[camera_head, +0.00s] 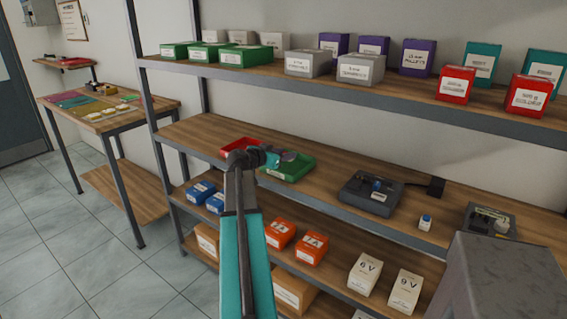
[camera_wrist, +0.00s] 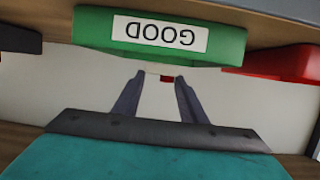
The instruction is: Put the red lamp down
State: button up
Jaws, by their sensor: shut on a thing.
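Just beyond the fingertips is the front wall of a green tray (camera_wrist: 225,45), with a label reading GOOD upside down. In the head view my gripper (camera_head: 287,157) is over the green tray (camera_head: 303,171) on the middle shelf. The lamp cannot be made out there. Whether it touches the tray, I cannot tell.
A red tray (camera_head: 236,146) stands left of the green one; its edge also shows in the wrist view (camera_wrist: 280,63). The upper shelf (camera_head: 400,97) with boxes overhangs behind.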

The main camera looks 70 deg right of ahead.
aim_at(283, 170)
jog(key=shift+f+p, duration=0.45)
jog(key=shift+f, duration=1.25)
jog(key=shift+f, duration=0.1)
jog(key=o, duration=1.1)
jog(key=shift+r, duration=0.2)
jog(key=shift+w+a, duration=0.1)
jog(key=shift+a, duration=0.3)
jog(key=b+v, duration=0.2)
jog(key=v, duration=0.9)
jog(key=shift+a+r, duration=0.1)
jog(key=shift+w, duration=0.1)
